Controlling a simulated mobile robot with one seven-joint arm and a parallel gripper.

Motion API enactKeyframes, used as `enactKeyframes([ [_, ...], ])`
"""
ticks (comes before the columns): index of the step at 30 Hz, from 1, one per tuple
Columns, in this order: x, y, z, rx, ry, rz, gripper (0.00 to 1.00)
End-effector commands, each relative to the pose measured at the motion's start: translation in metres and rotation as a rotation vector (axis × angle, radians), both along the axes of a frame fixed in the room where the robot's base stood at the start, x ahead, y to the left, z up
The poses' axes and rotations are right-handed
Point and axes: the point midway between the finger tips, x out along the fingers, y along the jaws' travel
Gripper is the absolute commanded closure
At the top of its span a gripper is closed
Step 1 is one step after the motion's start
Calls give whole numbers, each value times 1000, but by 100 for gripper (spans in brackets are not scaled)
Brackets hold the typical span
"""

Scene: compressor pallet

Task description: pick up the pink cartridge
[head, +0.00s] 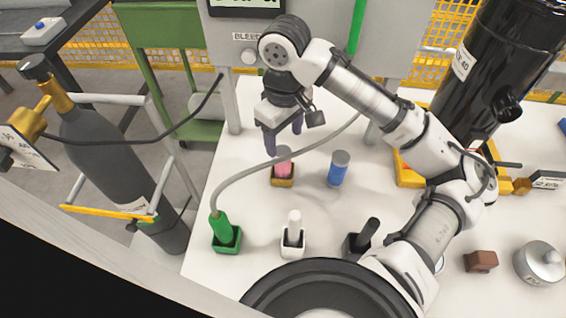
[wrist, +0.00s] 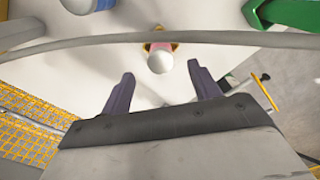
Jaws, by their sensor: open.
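The pink cartridge (head: 283,170) stands upright in a small brown-yellow holder (head: 283,182) on the white table and has a grey cap. My gripper (head: 283,142) is open and empty, pointing down just above and behind the cartridge's cap. In the wrist view the two dark fingers of my gripper (wrist: 161,73) are spread apart. The pale cap of the pink cartridge (wrist: 160,62) shows just beyond the gap between the fingertips.
A blue cylinder with a grey cap (head: 339,169) stands right of the cartridge. The grey hose (head: 250,172) arches from a green plug (head: 220,228) past the cartridge. White (head: 293,238) and black (head: 362,240) pieces in holders stand in front. A gas bottle (head: 120,165) is at left.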

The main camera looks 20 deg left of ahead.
Motion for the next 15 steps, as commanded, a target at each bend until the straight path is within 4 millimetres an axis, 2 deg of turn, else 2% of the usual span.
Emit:
enactKeyframes([
  [1,-1,0,-12,2,5,-1,38],
  [6,0,0,-37,0,1,-1,38],
  [11,0,0,-47,2,-1,-1,38],
  [15,-1,1,-63,1,1,-1,38],
])
